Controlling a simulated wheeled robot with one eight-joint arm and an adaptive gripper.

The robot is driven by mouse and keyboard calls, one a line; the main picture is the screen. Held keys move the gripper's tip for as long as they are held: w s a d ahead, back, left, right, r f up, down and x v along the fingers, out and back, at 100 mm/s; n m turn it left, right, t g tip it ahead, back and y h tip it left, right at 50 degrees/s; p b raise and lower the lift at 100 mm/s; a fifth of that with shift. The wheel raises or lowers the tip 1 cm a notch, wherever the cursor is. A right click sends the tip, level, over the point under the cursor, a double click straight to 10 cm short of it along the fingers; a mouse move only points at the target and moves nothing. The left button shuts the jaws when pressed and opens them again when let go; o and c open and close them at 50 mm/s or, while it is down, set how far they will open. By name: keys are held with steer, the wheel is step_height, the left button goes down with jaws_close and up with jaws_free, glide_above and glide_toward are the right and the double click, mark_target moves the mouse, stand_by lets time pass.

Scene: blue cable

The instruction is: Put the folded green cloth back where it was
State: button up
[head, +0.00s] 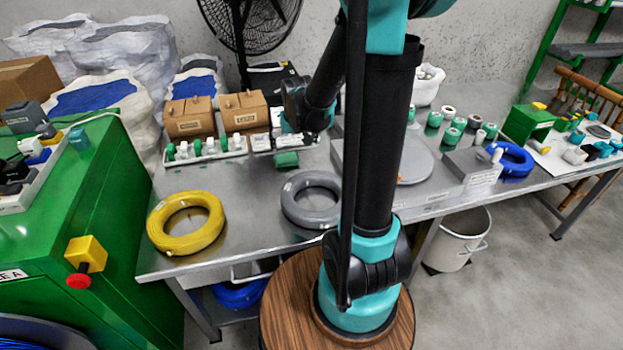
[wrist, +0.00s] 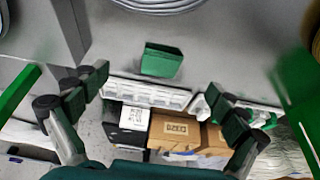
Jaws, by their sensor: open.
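The folded green cloth (head: 287,159) is a small dark green block on the grey metal table, just in front of the white rack at the back. In the wrist view the cloth (wrist: 161,60) lies ahead of my gripper (wrist: 158,88), roughly midway between its spread fingers. My gripper is open and nothing is between the fingers. In the head view my gripper is partly hidden by my own arm, above the back of the table near the cloth. I cannot tell its exact height above the table.
A grey cable coil (head: 313,200) and a yellow coil (head: 186,222) lie in front of the cloth. A white rack (head: 205,153) with green and white pieces and cardboard boxes (head: 190,118) stand behind. Bare table lies between the yellow coil and the rack.

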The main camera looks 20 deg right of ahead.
steer(key=s+d, duration=0.1)
steer(key=s, duration=0.5)
steer(key=s+d+f, duration=0.1)
steer(key=s, duration=0.6)
steer(key=s+f, duration=0.1)
steer(key=s, duration=0.6)
steer(key=shift+s+d+f, duration=0.1)
steer(key=shift+s+d, duration=0.15)
steer(key=shift+d, duration=0.15)
steer(key=shift+s+f, duration=0.15)
steer(key=shift+s, duration=0.3)
steer(key=shift+d, duration=0.1)
